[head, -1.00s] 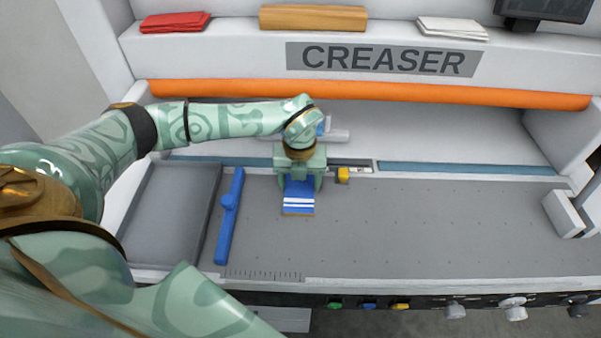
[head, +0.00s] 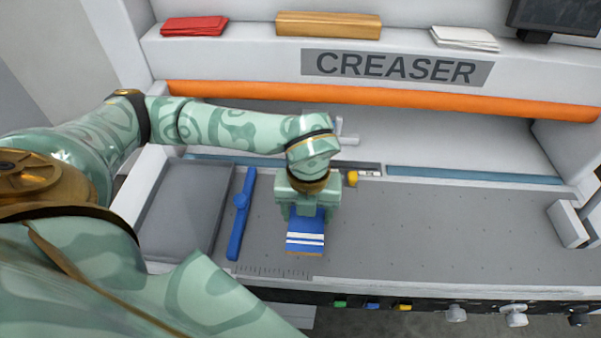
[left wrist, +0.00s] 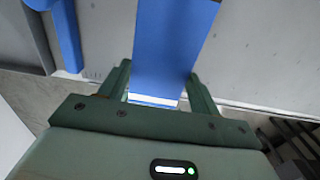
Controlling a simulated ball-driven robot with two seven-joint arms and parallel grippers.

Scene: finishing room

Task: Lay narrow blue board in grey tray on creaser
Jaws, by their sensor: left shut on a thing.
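The narrow blue board (head: 306,228), with white stripes near its front end, is between the fingers of my left gripper (head: 307,212). The gripper is shut on it above the creaser's grey bed; its height over the bed is hard to judge. In the left wrist view, the blue board (left wrist: 172,45) runs lengthwise between the two green fingers (left wrist: 160,88). The grey tray (head: 183,208) is at the left end of the creaser (head: 440,225), left of the board, and looks empty. My right gripper is not in view.
A blue bar with a knob (head: 240,215) stands between the tray and the gripper. An orange roller (head: 380,98) spans the back. The bed's right part is clear up to a pale block (head: 566,222).

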